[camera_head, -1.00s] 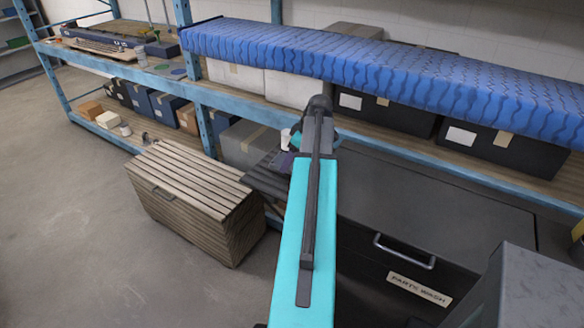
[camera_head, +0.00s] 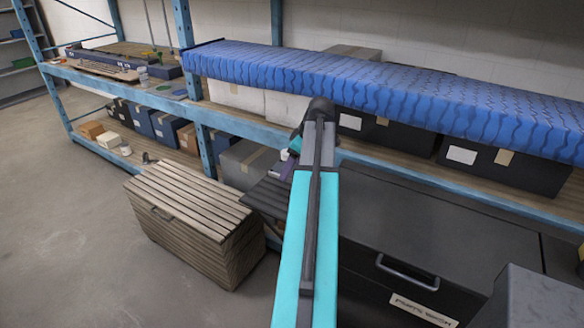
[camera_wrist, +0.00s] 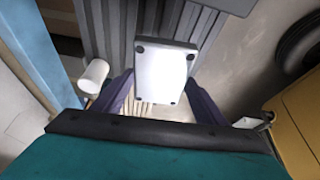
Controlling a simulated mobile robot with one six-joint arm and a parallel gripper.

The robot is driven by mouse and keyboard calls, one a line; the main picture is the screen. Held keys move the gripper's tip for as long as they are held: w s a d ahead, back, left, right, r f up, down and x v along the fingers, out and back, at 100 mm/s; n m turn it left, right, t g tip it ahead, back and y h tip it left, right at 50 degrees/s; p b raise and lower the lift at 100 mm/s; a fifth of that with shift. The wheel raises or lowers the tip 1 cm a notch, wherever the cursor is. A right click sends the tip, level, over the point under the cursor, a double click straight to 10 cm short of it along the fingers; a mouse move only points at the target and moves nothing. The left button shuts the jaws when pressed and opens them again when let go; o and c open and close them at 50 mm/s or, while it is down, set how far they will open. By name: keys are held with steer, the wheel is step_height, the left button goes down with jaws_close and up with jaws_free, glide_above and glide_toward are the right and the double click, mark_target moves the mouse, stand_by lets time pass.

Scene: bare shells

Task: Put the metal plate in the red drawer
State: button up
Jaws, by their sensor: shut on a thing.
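A pale, square metal plate (camera_wrist: 160,72) with dark dots at its corners is between the fingers of my gripper (camera_wrist: 160,100) in the wrist view. The gripper is shut on it. In the head view my arm hides most of the gripper, and only a small purple part (camera_head: 281,168) shows left of the arm, above a dark slatted surface. The plate cannot be made out there. No red drawer shows in either view.
A wooden slatted chest (camera_head: 190,222) stands left of my arm. A dark parts-wash cabinet (camera_head: 440,225) stands at right. A white cylinder (camera_wrist: 95,75) is near the left finger.

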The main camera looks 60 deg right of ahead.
steer(key=shift+w+a, duration=0.1)
steer(key=w+a+r+b, duration=0.1)
steer(key=w+a, duration=0.9)
steer(key=a, duration=0.3)
steer(key=w+a+b, duration=0.1)
steer(key=w+a, duration=1)
steer(key=a, duration=0.2)
steer(key=w+a, duration=0.2)
steer(key=a, duration=1.4)
steer(key=w+a+r+b, duration=0.1)
steer(key=w+a, duration=0.1)
steer(key=a, duration=1.4)
steer(key=shift+w+a+r+m+b, duration=0.15)
steer(key=shift+a+r+m+b, duration=0.15)
steer(key=shift+m, duration=0.1)
steer(key=shift+f, duration=0.1)
